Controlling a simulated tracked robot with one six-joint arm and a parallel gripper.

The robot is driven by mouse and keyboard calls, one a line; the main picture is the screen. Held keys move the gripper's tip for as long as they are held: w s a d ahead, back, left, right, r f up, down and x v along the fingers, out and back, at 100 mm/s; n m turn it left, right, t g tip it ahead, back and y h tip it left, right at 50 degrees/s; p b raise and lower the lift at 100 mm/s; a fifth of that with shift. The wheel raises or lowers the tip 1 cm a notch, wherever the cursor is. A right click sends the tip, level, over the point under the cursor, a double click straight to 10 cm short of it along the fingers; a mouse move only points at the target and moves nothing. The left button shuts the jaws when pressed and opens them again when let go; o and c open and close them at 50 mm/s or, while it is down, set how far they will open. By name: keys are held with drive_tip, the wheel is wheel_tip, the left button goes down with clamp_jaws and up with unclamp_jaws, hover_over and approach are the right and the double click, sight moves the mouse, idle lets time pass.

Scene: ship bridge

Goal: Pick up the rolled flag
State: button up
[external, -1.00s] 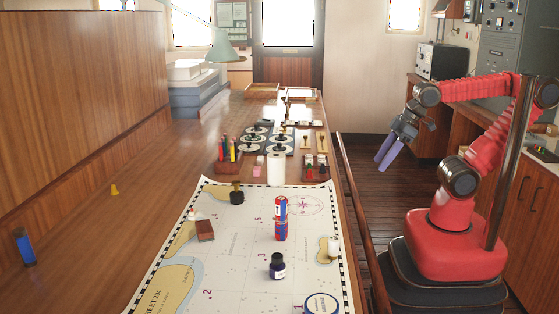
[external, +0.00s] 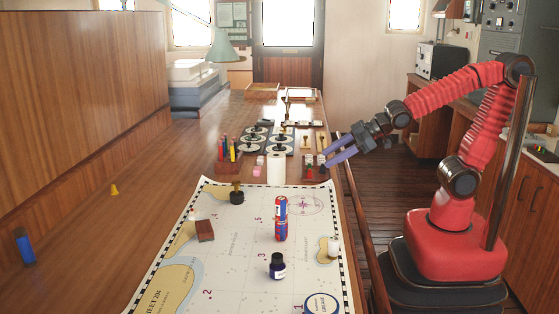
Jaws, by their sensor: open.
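I cannot tell for sure which thing is the rolled flag. A red and blue upright cylinder (external: 281,218) stands on the chart. A white upright roll (external: 276,169) stands behind it at the chart's far edge. My gripper (external: 325,157) has long purple fingers, is open and empty, and hangs over the table's right edge, near a small brown rack (external: 314,173) of small red, green and white items. It appears apart from all of them.
The chart (external: 235,265) bears an ink bottle (external: 277,266), a brown block (external: 205,230), a dark stamp (external: 237,193) and a round tin (external: 321,304). A pen holder (external: 229,158) stands behind. A rail (external: 355,220) runs along the table's right edge. The table's left side is mostly clear.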

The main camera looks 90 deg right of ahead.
drive_tip(key=w+a+n+t+y, duration=0.2)
drive_tip(key=w+a, duration=0.1)
drive_tip(key=w, duration=0.2)
drive_tip(key=n+y, duration=0.5)
drive_tip(key=y, duration=0.6)
approach(287, 198)
drive_tip(key=s+d, duration=0.1)
drive_tip(key=d, duration=0.1)
drive_tip(key=shift+s+d, duration=0.15)
drive_tip(key=shift+s, duration=0.05)
drive_tip(key=shift+x, duration=4.35)
drive_tip(key=shift+d+f, duration=0.1)
drive_tip(key=shift+x, duration=2.65)
drive_tip(key=shift+f, duration=0.15)
